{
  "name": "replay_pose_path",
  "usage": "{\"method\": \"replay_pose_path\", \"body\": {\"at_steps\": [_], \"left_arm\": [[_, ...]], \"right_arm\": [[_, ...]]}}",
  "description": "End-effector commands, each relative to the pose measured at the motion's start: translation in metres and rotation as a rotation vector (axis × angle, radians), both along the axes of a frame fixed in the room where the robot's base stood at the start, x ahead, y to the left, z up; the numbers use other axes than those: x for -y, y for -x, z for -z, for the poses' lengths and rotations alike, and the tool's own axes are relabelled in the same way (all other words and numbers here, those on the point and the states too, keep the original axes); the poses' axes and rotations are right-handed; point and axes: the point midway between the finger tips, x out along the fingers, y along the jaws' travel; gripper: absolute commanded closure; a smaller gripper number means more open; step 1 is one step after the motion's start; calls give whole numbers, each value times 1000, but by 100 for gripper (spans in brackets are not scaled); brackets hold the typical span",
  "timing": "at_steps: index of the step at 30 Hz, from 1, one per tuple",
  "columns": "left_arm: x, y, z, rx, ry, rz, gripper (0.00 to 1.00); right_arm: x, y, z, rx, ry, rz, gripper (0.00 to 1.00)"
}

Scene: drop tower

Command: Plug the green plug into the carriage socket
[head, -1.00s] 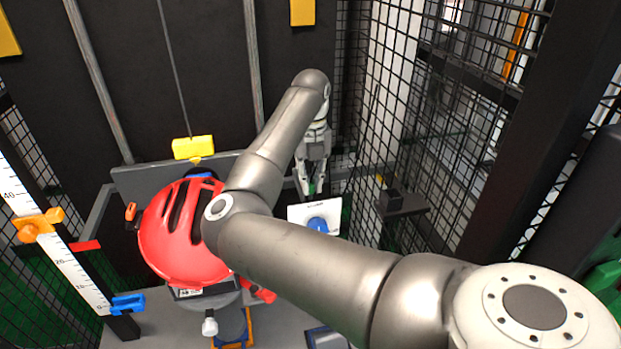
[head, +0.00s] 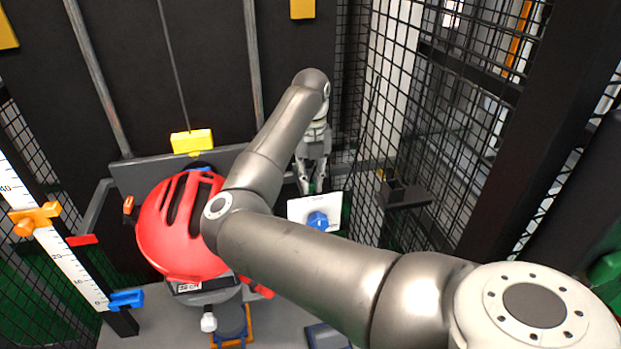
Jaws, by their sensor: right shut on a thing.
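My right gripper (head: 312,187) points down behind the white panel, beyond my right forearm. It is shut on the green plug (head: 316,185), of which only a small green bit shows between the fingertips. The carriage (head: 203,297) holds a red helmet (head: 178,235) at the left of the gripper. I cannot make out the carriage socket; the helmet and my right arm cover much of that area. My left gripper is not in view.
A white panel with a blue knob (head: 318,220) stands just in front of the gripper. A black bracket (head: 401,195) sits at the right by the mesh fence. A ruler (head: 67,262) with orange and blue markers stands at the left. A yellow block (head: 192,141) hangs above the helmet.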

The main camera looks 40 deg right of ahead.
Motion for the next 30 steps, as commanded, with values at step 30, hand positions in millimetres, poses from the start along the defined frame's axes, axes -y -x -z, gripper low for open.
{"method": "replay_pose_path", "body": {"at_steps": [30], "left_arm": [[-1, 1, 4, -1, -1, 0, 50]], "right_arm": [[0, -1, -43, 5, 2, -1, 60]]}}
